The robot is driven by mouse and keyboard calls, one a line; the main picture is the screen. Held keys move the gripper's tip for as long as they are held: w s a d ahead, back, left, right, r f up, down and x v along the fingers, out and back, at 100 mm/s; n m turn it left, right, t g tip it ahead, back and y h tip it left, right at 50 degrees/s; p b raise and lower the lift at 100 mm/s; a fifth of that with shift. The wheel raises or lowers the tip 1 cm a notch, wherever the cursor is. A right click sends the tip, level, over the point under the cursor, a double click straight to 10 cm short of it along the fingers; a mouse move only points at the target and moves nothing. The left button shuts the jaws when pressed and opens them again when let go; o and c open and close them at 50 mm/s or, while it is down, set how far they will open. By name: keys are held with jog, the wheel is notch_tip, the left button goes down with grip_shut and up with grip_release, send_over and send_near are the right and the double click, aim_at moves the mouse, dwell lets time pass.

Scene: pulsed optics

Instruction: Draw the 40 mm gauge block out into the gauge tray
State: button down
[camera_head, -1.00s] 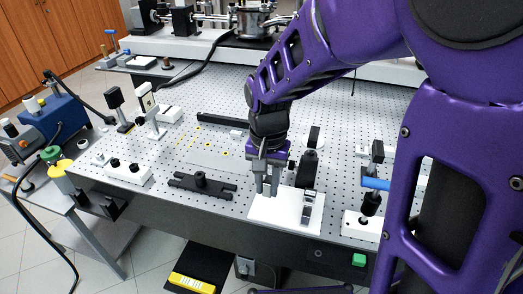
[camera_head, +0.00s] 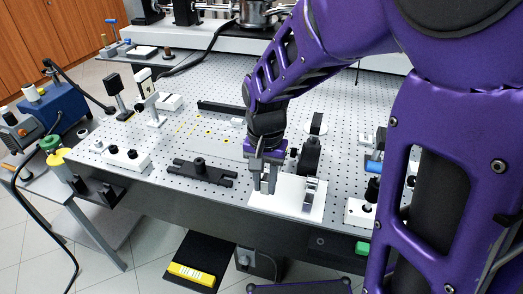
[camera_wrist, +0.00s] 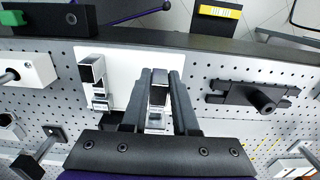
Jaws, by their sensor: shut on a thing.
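My gripper (camera_head: 268,190) points down over the left part of a white plate (camera_head: 287,207) near the table's front edge. In the wrist view my gripper (camera_wrist: 160,78) is shut on a small shiny grey metal block (camera_wrist: 158,92), which I take to be the gauge block. Its size marking cannot be read. Whether the block touches the plate cannot be told. Other shiny blocks (camera_wrist: 92,68) stand on the plate beside the gripper, at its left in the wrist view; they also show in the head view (camera_head: 311,192). I cannot tell for certain which part is the gauge tray.
A black clamp bar (camera_head: 202,172) lies left of the plate. A black post (camera_head: 310,156) stands close behind it, and a white block with a black knob (camera_head: 359,212) is at its right. The plate's front strip is bare. The perforated table holds several other mounts.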

aim_at(265, 194)
dwell(0.3)
jog(key=shift+f+b, duration=1.1)
jog(key=shift+f, duration=0.4)
jog(key=shift+f, duration=0.3)
jog(key=c, duration=0.6)
grip_release()
jog(key=shift+r, duration=0.1)
notch_tip(265, 194, up, 17)
jog(key=p, duration=0.5)
jog(key=shift+r, duration=0.15)
